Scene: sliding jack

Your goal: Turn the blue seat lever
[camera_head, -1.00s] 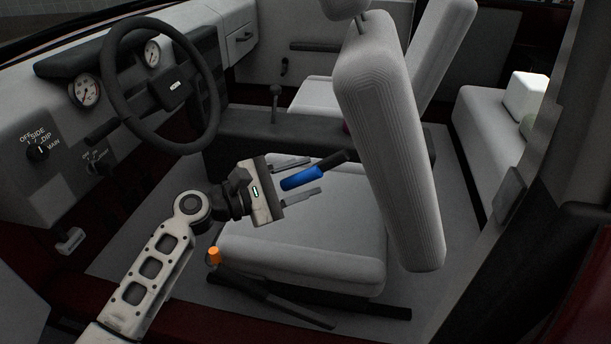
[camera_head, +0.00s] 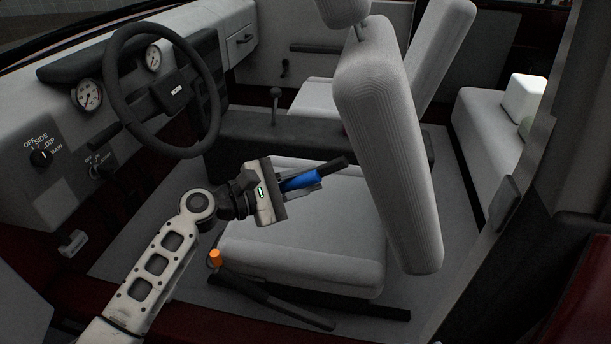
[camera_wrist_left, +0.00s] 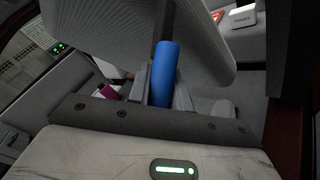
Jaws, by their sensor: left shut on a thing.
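The blue seat lever (camera_head: 303,181) has a blue grip and a dark shaft that runs up and right toward the seat backrest. It sits above the driver's seat cushion (camera_head: 300,240). My left gripper (camera_head: 306,180) reaches in from the left and is shut on the blue grip, one finger on each side. In the left wrist view the blue lever (camera_wrist_left: 165,75) stands upright between the two fingers (camera_wrist_left: 163,92). The gripper body hides its lower end. My right gripper is in neither view.
The seat backrest (camera_head: 390,150) rises just right of the lever. The steering wheel (camera_head: 160,90) is at the upper left. A dark lever with an orange knob (camera_head: 214,258) lies in front of the cushion. The car's door pillar (camera_head: 540,150) stands at the right.

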